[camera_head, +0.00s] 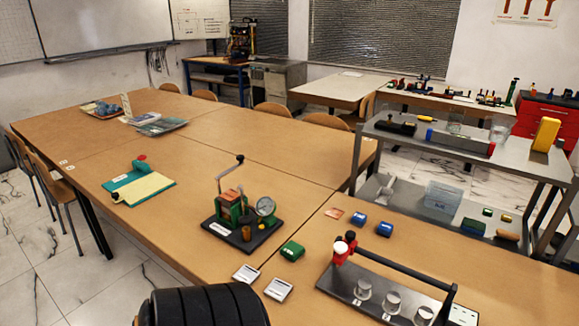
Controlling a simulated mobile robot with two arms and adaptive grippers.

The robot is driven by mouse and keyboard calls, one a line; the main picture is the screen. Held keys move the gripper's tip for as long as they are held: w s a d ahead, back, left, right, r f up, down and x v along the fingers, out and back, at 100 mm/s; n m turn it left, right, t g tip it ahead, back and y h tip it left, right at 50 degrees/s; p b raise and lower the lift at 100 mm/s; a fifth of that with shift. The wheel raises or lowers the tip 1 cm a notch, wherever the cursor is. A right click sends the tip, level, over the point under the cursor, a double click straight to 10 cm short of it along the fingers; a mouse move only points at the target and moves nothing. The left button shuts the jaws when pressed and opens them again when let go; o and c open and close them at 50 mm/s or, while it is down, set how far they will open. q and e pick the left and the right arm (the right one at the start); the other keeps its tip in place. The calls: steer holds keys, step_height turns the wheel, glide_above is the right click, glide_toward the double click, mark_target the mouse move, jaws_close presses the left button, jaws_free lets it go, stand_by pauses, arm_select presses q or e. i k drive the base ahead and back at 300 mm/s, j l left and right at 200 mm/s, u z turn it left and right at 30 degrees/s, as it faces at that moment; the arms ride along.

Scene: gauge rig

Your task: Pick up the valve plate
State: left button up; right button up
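I cannot tell for sure which thing is the valve plate. Two small grey plates with pale faces, one at the left (246,273) and one at the right (278,289), lie flat on the near table, apart from each other. A small flat copper-coloured plate (333,213) lies farther back on the table. The gauge rig (242,222) stands left of these, with a black base, green body, raised crank lever and round dial gauge. Neither gripper shows in the head view.
A green block (292,251) and two blue blocks (358,219) (384,229) lie nearby. A black rack (385,290) with metal weights stands at the near right. A green-and-cream board (138,185) lies left. A grey trolley (453,150) stands at the right. The middle tabletop is mostly clear.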

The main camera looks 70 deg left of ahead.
mark_target(277, 290)
steer(key=u, duration=2.2)
steer(key=i+j, duration=0.35)
steer(key=j, duration=0.25)
